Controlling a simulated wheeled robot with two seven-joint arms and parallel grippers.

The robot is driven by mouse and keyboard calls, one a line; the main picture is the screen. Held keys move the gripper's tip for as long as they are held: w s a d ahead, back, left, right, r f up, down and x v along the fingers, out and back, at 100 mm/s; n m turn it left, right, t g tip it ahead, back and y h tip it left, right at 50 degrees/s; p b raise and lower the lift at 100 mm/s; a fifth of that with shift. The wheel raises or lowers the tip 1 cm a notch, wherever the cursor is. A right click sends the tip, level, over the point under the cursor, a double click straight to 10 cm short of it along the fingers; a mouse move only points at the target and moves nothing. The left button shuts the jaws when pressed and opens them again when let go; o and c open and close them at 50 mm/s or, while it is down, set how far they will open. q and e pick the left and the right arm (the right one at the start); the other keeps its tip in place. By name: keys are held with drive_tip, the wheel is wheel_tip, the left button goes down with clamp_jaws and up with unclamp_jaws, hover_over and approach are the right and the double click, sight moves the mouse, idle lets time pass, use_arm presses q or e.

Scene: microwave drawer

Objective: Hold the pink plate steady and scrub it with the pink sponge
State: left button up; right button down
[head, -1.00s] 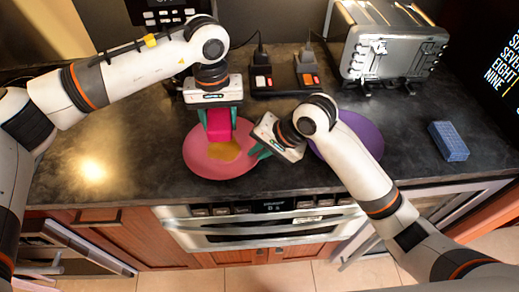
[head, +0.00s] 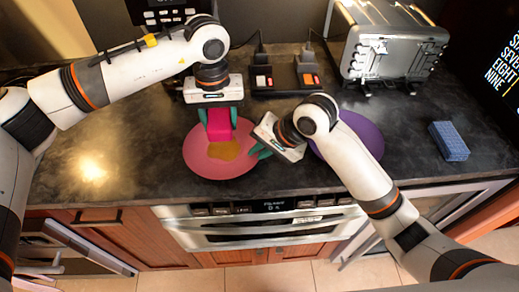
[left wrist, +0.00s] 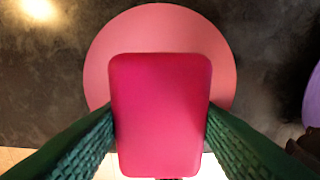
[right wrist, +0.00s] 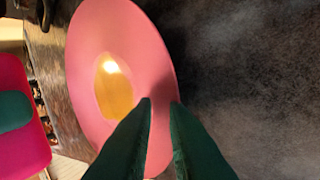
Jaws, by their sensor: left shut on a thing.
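The pink plate (head: 205,160) lies on the dark counter, with a yellow-brown patch (head: 223,150) on it. The plate also shows in the left wrist view (left wrist: 100,60) and the right wrist view (right wrist: 90,60). My left gripper (head: 218,124) is shut on the pink sponge (head: 219,126), over the plate's back part. The sponge fills the space between the fingers in the left wrist view (left wrist: 160,110). Whether it touches the plate is unclear. My right gripper (head: 260,151) is at the plate's right rim, its fingertips (right wrist: 160,102) close together with pink plate between them. Whether they clamp it is unclear.
A purple plate (head: 362,135) lies to the right, partly behind my right arm. A blue sponge-like block (head: 449,141) is at far right. A silver toaster (head: 395,50) and a black switch strip (head: 285,77) stand behind. The counter's left part is clear.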

sight(224, 149)
idle(0.5)
use_arm(q)
drive_tip(key=shift+f, duration=2.85)
drive_tip(key=shift+f, duration=0.7)
drive_tip(key=shift+s, duration=0.1)
